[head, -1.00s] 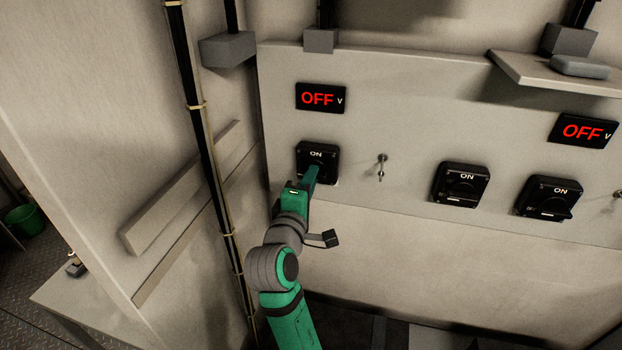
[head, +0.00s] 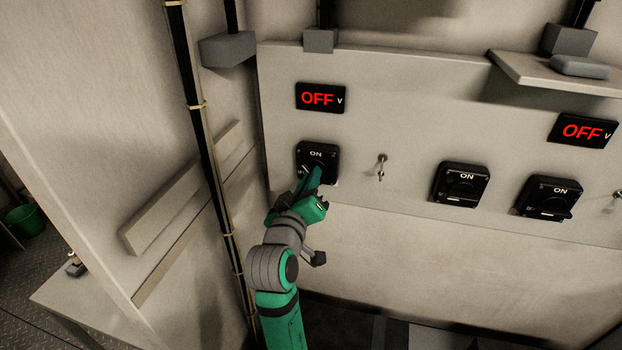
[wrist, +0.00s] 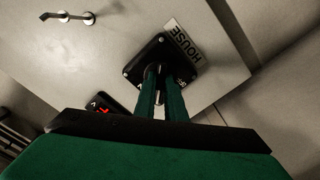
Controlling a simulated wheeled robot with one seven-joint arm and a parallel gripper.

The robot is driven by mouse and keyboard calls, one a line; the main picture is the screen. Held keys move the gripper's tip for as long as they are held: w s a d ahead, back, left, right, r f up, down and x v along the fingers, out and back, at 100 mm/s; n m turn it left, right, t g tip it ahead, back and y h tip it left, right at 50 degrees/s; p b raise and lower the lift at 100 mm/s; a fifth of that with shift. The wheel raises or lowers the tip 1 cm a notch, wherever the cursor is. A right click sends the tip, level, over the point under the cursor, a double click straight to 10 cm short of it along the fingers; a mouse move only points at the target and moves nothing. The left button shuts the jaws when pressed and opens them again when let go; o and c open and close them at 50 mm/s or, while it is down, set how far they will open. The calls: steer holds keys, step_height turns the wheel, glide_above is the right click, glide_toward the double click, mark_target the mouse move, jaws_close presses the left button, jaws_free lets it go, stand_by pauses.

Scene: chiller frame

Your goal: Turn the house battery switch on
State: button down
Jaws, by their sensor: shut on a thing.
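The house battery switch (head: 314,158) is a black square rotary switch marked ON at its top, at the left of the panel in the head view. In the wrist view the switch (wrist: 160,54) has a HOUSE label (wrist: 183,42) beside it. My gripper (head: 316,178) reaches it from below. In the wrist view both green fingers (wrist: 162,75) are closed on the knob at the switch's centre, and they hide most of it. The display (head: 320,98) above the switch reads OFF in red. The knob's exact angle is hard to tell.
Two more black switches (head: 461,185) (head: 549,197) sit to the right, with a second OFF display (head: 583,131) above. A small metal toggle (head: 381,166) is between. A black cable (head: 200,120) runs down at the left. A shelf (head: 530,75) juts out at upper right.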

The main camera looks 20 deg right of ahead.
steer(key=shift+m, duration=3.8)
steer(key=c, duration=1.8)
jaws_free()
steer(key=v, duration=1)
steer(key=shift+s+a, duration=0.25)
steer(key=shift+s, duration=0.1)
